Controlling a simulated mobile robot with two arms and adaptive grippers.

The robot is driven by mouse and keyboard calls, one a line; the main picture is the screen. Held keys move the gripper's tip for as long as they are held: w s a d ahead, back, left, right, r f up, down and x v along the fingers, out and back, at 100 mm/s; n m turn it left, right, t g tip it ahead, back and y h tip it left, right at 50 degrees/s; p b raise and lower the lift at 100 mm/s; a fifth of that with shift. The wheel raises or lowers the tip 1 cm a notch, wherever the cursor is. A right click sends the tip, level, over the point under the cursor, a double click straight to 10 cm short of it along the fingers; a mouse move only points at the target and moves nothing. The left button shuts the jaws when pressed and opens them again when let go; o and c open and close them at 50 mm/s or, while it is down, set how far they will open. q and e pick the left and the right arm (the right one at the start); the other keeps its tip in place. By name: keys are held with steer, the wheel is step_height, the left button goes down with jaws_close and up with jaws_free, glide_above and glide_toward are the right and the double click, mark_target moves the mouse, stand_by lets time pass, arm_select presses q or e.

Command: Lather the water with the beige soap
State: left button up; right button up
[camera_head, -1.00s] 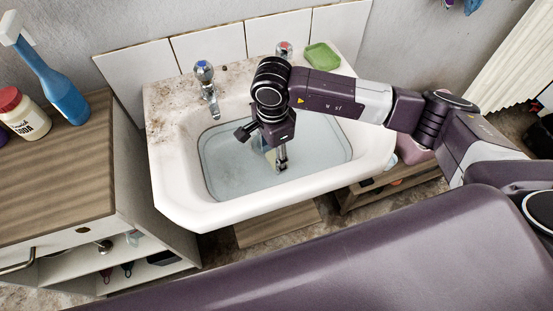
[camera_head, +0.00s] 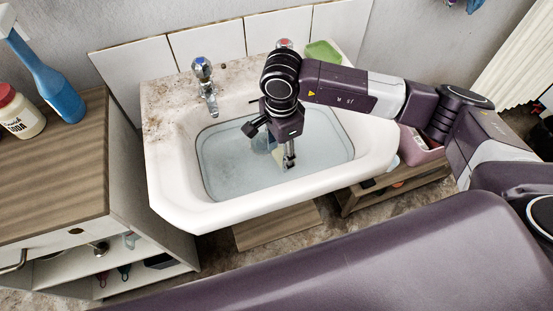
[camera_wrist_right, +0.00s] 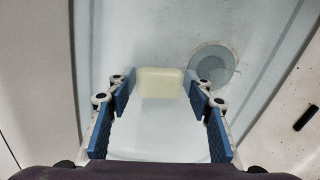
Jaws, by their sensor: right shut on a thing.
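The beige soap (camera_wrist_right: 160,82) is a pale rounded block between the blue-padded fingers of my right gripper (camera_wrist_right: 160,98). The gripper is shut on it. In the head view the right gripper (camera_head: 281,158) reaches down into the water (camera_head: 225,165) of the white washbasin (camera_head: 205,218); the soap shows only in part there, beside a finger. The water looks clear and pale blue, and I see no foam on it. My left gripper is not in view.
A green dish (camera_head: 323,53) lies on the back right rim.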

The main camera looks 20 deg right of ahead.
steer(key=shift+d, duration=0.55)
steer(key=shift+a, duration=0.3)
steer(key=a+b, duration=0.2)
steer(key=a, duration=0.3)
steer(key=shift+s+a, duration=0.1)
steer(key=shift+a, duration=0.15)
steer(key=d+b, duration=0.1)
steer(key=d, duration=0.4)
steer(key=shift+d+f+b, duration=0.1)
steer(key=shift+d+b, duration=0.25)
steer(key=shift+b, duration=0.05)
steer(key=shift+d, duration=0.2)
